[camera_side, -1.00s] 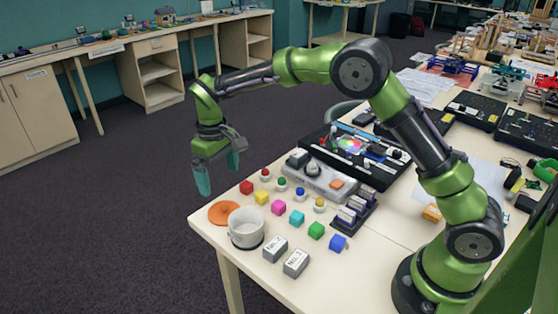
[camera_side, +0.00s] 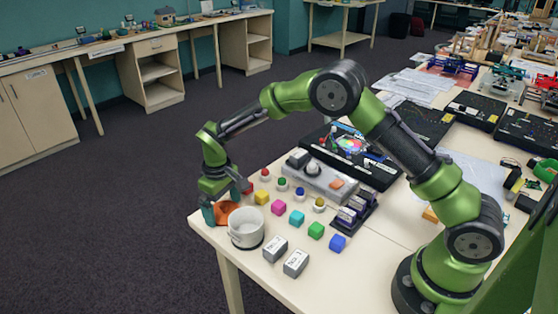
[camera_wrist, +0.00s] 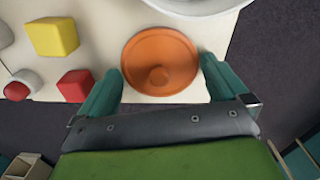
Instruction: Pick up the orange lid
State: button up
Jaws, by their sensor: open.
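The orange lid (camera_wrist: 160,55) is a flat round disc with a small raised knob, lying on the table near its edge. In the side view the lid (camera_side: 228,212) is partly hidden by my gripper (camera_side: 226,207), which is down at the table's corner. In the wrist view my gripper (camera_wrist: 160,88) is open. Its two teal fingers stand on either side of the lid's near part, with nothing held. I cannot tell whether the fingertips touch the lid.
A white pot (camera_side: 246,228) stands right beside the lid. Red (camera_wrist: 75,85) and yellow (camera_wrist: 53,37) cubes lie to the left in the wrist view. Grey labelled blocks (camera_side: 295,263) and several coloured cubes are farther along the table. Past the table's edge is dark floor.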

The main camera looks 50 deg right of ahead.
aim_at(222, 210)
jog(key=c, duration=0.7)
jog(key=shift+o, duration=0.2)
jog(key=shift+r, duration=0.1)
jog(key=shift+r, duration=0.3)
jog(key=s+a+r, duration=0.1)
jog(key=s+r, duration=0.1)
jog(key=r, duration=0.5)
jog(key=s+a+r, duration=0.1)
jog(key=s+r, duration=0.2)
jog(key=r, duration=0.3)
jog(key=s, duration=0.5)
jog(key=shift+s+d+f, duration=0.1)
jog(key=shift+f, duration=1.6)
jog(key=shift+s+d+f, duration=0.1)
jog(key=shift+f, duration=1.6)
